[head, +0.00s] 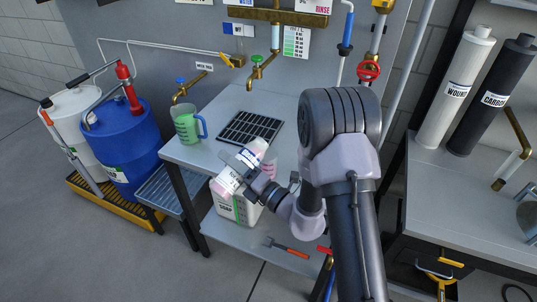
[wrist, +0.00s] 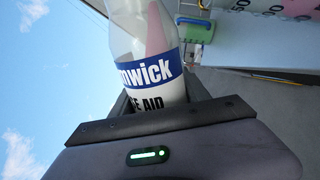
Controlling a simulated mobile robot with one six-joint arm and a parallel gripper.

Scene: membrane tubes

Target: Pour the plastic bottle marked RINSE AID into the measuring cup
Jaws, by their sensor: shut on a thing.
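The clear plastic bottle (head: 240,168) with a blue and white label is held tilted above the workbench's front edge in the head view. Pink liquid shows at its lower left end. In the wrist view its label (wrist: 150,85) reads "...nwick" and "...E AID"; its top is cut off. My gripper (head: 257,182) is shut on the bottle. A green jug (head: 187,124) with a blue handle stands at the bench's left. A pinkish clear vessel (head: 270,167), perhaps the measuring cup, is partly hidden behind the bottle and gripper.
A black drain grid (head: 250,128) lies on the bench, with brass taps (head: 258,70) above. A white container (head: 240,208) and an orange-handled tool (head: 288,247) are on the lower shelf. Blue (head: 128,150) and white drums stand at left. Two filter cylinders (head: 455,85) stand at right.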

